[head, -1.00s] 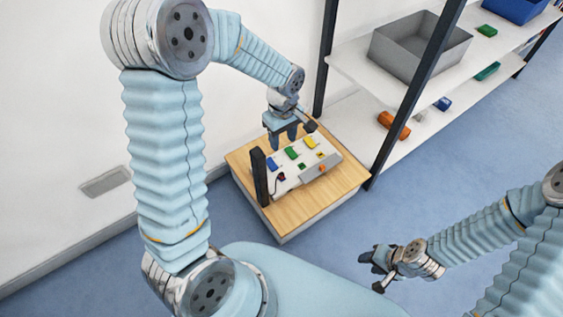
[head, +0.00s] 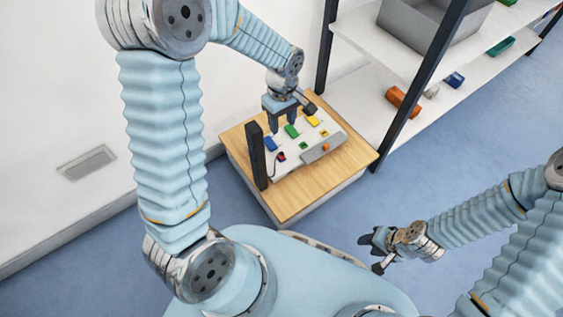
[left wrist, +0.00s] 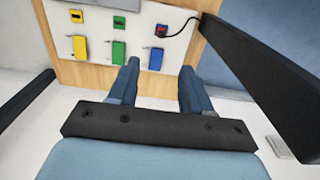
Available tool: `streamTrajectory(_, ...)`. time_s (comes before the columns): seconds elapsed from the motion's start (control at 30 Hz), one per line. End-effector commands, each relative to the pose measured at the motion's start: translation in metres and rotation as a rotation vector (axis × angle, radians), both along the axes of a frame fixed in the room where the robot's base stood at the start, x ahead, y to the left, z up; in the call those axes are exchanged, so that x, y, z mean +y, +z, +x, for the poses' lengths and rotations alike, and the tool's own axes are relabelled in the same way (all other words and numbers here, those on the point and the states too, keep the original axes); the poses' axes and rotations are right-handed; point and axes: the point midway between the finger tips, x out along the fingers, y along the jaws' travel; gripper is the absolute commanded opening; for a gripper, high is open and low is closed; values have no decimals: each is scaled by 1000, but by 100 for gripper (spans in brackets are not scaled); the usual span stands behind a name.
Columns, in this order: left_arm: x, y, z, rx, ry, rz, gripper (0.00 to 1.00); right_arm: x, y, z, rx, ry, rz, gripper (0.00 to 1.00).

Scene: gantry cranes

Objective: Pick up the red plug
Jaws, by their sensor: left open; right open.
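The red plug (head: 281,157) sits on a white panel (head: 290,165) on a wooden-topped box, with a black cord beside it. It also shows in the left wrist view (left wrist: 161,31), at a socket in the upper right of the panel. My left gripper (head: 279,119) is open and empty above the panel's far side, apart from the plug. In the left wrist view its fingertips (left wrist: 159,69) are spread, with a blue piece (left wrist: 155,50) seen between them and the plug beyond it. My right gripper (head: 370,247) is open and empty, off to the right over the floor.
A black post (head: 256,155) stands at the panel's left end, near the plug. Green (head: 291,131) and yellow (head: 313,121) pieces sit on the panel. Shelves with a grey bin (head: 425,22) stand to the right. The wooden top's front (head: 300,197) is clear.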

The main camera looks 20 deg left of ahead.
Motion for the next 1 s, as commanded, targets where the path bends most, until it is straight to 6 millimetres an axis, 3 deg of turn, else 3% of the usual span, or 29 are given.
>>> streamTrajectory(0.07,0,-17,0,0,0,0,49,0,-16,0,0,-1,1,43)
streamTrajectory(0.23,0,-33,0,2,0,0,49,0,-22,0,0,-1,1,43)
streamTrajectory(0.5,0,-88,-1,2,0,0,49,-1,-34,1,-3,-3,0,43)
streamTrajectory(0.77,0,-108,-1,1,0,1,49,-1,-38,1,-4,-4,-1,43)
streamTrajectory(1.0,2,-145,-3,2,0,0,49,-1,-51,2,-6,-6,-1,43)
